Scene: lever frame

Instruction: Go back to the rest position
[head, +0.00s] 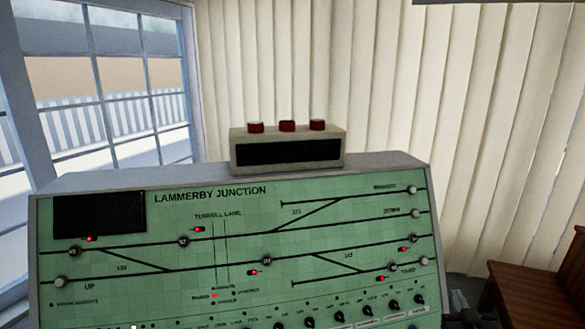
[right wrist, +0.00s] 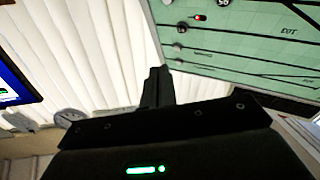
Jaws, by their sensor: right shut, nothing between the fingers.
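My right gripper (right wrist: 157,82) shows in the right wrist view as two black fingers pressed together, with nothing between them. It is apart from the green panel, which lies beyond it at the upper right of that view. In the head view I cannot make out the right gripper clearly; a dark shape shows beside the panel's lower right corner. My left gripper is in neither view.
A green panel (head: 210,262) lettered Lammerby Junction fills the lower head view, with a row of dark knobs along its bottom. A beige box (head: 288,165) with three red buttons stands on top. A window (head: 110,90) is left, pale blinds (head: 400,100) behind, a wooden desk (head: 535,285) right.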

